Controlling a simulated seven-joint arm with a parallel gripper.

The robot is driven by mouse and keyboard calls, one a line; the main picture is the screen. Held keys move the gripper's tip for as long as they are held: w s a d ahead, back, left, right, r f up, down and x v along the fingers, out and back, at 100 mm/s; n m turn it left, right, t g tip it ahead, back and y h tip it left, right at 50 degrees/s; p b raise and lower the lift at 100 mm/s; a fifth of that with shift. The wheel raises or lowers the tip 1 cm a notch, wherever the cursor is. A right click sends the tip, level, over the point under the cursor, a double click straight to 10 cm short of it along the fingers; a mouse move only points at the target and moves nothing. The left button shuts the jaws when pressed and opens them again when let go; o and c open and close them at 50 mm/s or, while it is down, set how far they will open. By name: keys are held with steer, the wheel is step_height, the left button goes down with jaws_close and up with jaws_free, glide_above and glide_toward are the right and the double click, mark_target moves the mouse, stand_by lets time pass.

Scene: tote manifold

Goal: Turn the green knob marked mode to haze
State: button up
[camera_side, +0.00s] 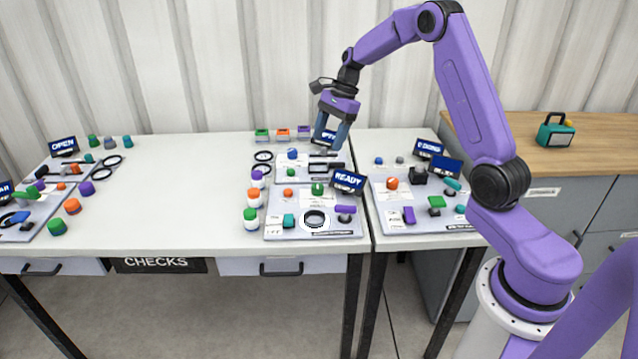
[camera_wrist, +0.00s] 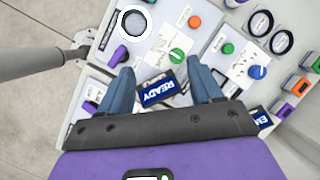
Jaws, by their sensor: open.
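Another green knob (camera_wrist: 227,48) shows on the panel behind, near a blue knob (camera_wrist: 257,71). The label lettering is too small to read, so I cannot tell which is marked mode. My gripper (camera_side: 331,134) is open and empty, raised above the back panel.
The front panel also holds an orange knob (camera_side: 289,192), a black ring (camera_side: 315,219), a purple handle (camera_side: 346,211) and a teal block (camera_side: 289,220). Another panel (camera_side: 450,224) lies to the right. The table's middle (camera_side: 180,190) is clear.

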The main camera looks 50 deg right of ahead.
mark_target(317, 185)
steer(key=w+d+f+m, duration=0.1)
steer(key=d+f+m, duration=0.1)
steer(key=d+m, duration=0.35)
steer(key=shift+n+t, duration=0.4)
steer(key=shift+n, duration=0.55)
steer(key=x, duration=1.6)
steer(key=shift+w+d+f, duration=0.15)
steer(key=shift+w+f, duration=0.1)
steer(key=shift+f, duration=0.2)
steer(key=c, duration=1.1)
steer(key=shift+o, duration=0.2)
steer(key=shift+n, duration=0.4)
steer(key=n+g, duration=0.1)
steer(key=n, duration=0.1)
steer(key=shift+w+n+y, duration=0.1)
steer(key=shift+n+y, duration=0.2)
steer(key=shift+y, duration=0.1)
steer(key=shift+n+g, duration=0.9)
steer(key=shift+n, duration=0.9)
